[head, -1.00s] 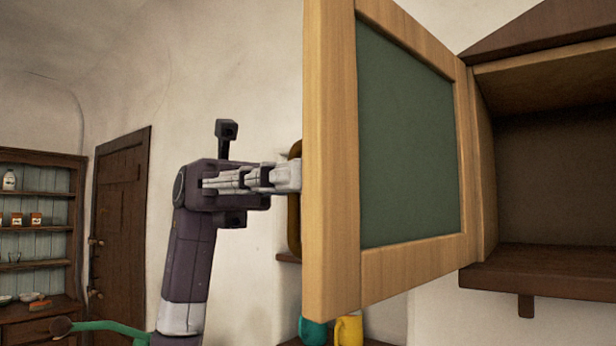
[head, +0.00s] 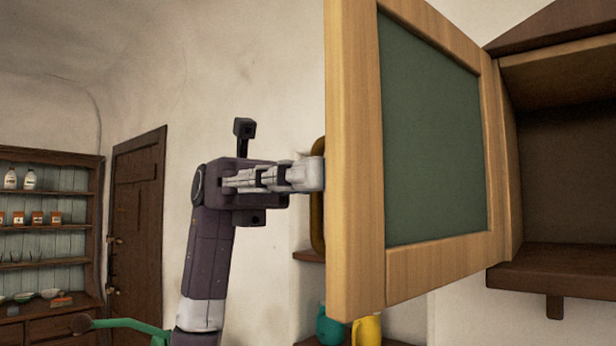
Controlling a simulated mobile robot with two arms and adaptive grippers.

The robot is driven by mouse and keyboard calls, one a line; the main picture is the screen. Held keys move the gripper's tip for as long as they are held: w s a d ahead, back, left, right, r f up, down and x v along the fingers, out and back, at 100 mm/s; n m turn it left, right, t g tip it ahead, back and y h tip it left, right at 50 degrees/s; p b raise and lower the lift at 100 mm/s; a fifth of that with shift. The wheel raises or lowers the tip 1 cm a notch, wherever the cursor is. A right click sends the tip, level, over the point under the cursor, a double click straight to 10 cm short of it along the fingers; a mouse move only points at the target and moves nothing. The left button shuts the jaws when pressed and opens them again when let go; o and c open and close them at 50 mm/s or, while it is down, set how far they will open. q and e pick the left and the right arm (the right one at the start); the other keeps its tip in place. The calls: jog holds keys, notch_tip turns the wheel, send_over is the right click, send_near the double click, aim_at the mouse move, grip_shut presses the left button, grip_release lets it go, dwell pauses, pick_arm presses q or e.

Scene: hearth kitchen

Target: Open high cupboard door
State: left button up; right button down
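The high cupboard door (head: 436,135), a light wood frame around a green panel, stands swung wide open, its inner side facing me. The cupboard (head: 572,170) to its right shows a dark, empty-looking inside. My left gripper (head: 318,175) is level with the door's free edge, on the outer side, with its pale fingers reaching the edge in the picture. The door's outer face and any handle are hidden, so I cannot tell whether the fingers touch or hold anything. My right gripper is out of view.
A dish shelf (head: 45,235) with jars and bowls stands at the far left beside a dark wooden room door (head: 137,225). Below the cupboard door are a teal vessel (head: 329,327) and a yellow one (head: 367,330). A brown curved rim (head: 317,225) shows behind my gripper.

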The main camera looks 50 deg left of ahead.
pick_arm(q)
jog(key=a, duration=1.2)
jog(key=shift+w, duration=0.4)
